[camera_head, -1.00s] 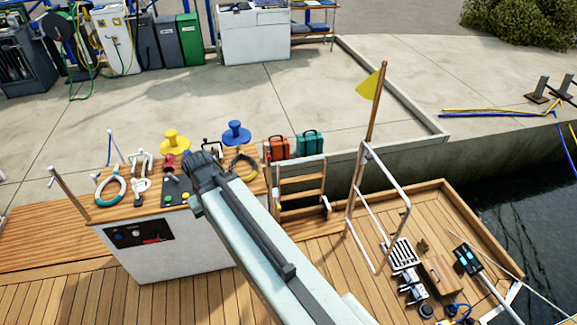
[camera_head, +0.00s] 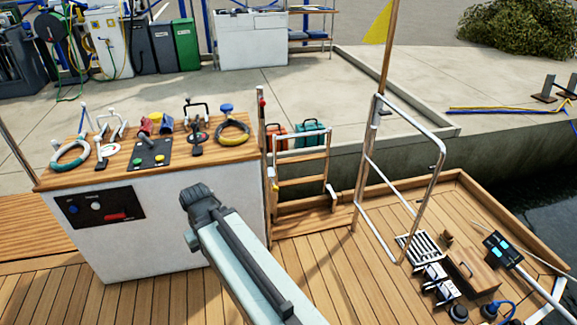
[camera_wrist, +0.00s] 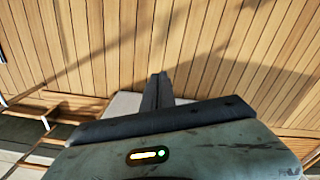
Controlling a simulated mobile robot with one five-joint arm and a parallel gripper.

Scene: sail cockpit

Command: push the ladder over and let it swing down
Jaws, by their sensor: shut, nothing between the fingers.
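The ladder (camera_head: 302,183) has pale metal rails and wooden rungs. It stands upright at the dock-side edge of the deck, between the console and the metal rail frame. My arm's dark front end is in front of the console in the head view, left of the ladder and apart from it. My gripper's fingers cannot be made out there. In the wrist view my gripper (camera_wrist: 158,78) is shut and empty, with deck planks beyond it. Wooden bars and a rail at the left edge of that view may be part of the ladder; I cannot tell.
A metal rail frame (camera_head: 440,155) with a flagpole stands right of the ladder. Orange and teal cases (camera_head: 312,134) are behind the ladder. Tools and a wooden box (camera_head: 472,268) lie on the right deck. Planks before the ladder look clear.

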